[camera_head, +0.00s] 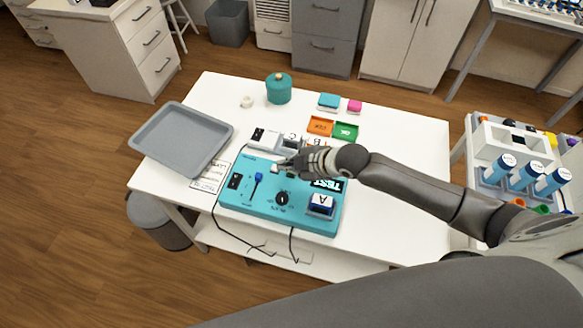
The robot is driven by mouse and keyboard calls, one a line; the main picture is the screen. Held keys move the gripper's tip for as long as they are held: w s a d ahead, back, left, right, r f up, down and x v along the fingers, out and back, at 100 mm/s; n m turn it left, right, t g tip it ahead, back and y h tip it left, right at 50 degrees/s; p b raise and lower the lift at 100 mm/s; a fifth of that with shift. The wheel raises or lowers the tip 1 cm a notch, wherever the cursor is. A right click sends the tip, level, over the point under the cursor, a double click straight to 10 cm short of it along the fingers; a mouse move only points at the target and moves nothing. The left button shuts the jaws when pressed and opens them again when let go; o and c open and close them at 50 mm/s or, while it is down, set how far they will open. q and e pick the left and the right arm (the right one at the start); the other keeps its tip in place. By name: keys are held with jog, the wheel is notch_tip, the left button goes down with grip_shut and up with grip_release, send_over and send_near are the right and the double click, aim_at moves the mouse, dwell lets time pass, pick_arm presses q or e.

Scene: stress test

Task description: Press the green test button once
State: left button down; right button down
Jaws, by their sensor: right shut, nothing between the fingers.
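A teal test panel (255,205) lies on the white table, with a black TEST label (327,184), a dark round knob (282,199) and a blue lever (257,182). My right arm reaches in from the right. My right gripper (284,166) is shut and empty over the panel's back part, left of the TEST label. I cannot tell whether its fingertips touch the panel. The green button is not clearly visible; the gripper and wrist cover that part of the panel. My left gripper is not in view.
A block marked A (320,203) sits at the panel's right. Blocks marked B and C stand behind the panel. A grey tray (165,150) lies left, and a teal jar (278,90) stands at the back. Orange (320,126) and green (346,131) trays lie behind my wrist. Cables hang over the front edge.

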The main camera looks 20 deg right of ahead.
aim_at(290, 174)
jog(key=shift+r, duration=0.1)
notch_tip(290, 174, up, 5)
jog(key=p, duration=0.5)
dwell(0.5)
dwell(0.5)
